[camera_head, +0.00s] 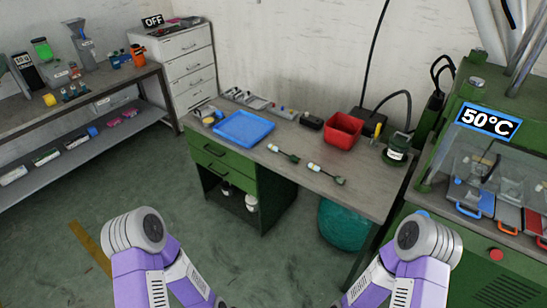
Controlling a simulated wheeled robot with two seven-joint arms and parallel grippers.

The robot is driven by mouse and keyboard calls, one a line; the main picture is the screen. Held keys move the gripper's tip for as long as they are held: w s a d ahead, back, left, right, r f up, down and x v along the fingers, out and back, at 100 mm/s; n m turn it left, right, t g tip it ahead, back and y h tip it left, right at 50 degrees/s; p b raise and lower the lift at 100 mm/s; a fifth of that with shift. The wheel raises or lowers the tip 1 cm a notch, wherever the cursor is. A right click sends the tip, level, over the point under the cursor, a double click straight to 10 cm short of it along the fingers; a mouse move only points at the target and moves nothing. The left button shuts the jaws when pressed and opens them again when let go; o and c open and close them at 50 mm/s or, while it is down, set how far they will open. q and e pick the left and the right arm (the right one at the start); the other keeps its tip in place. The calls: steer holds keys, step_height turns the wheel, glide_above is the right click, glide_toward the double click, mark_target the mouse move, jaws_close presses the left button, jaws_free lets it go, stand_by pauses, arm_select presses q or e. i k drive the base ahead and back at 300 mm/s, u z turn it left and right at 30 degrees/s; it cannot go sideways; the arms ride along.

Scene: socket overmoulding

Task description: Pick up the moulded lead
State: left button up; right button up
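Two short leads lie apart on the grey-brown top of the green workbench. One lead (283,153) lies near the middle of the bench, right of the blue tray. The other lead (326,173) lies closer to the front right edge. Each has dark end pieces and a small pale part; the details are too small to tell which is the moulded lead. My two arms come in at the bottom left and bottom right, in front of and well apart from the bench. Both grippers are out of view below the picture.
A blue tray (243,128) and a red bin (343,130) stand on the bench (370,194). A dark green pot (397,148) stands at its right end. A green press with a 50°C sign (488,120) is at the right. The floor before the bench is clear.

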mark_target(293, 157)
steer(key=u, duration=0.8)
steer(key=i, duration=0.85)
steer(key=u, duration=0.35)
steer(key=i, duration=1.05)
steer(key=z, duration=0.7)
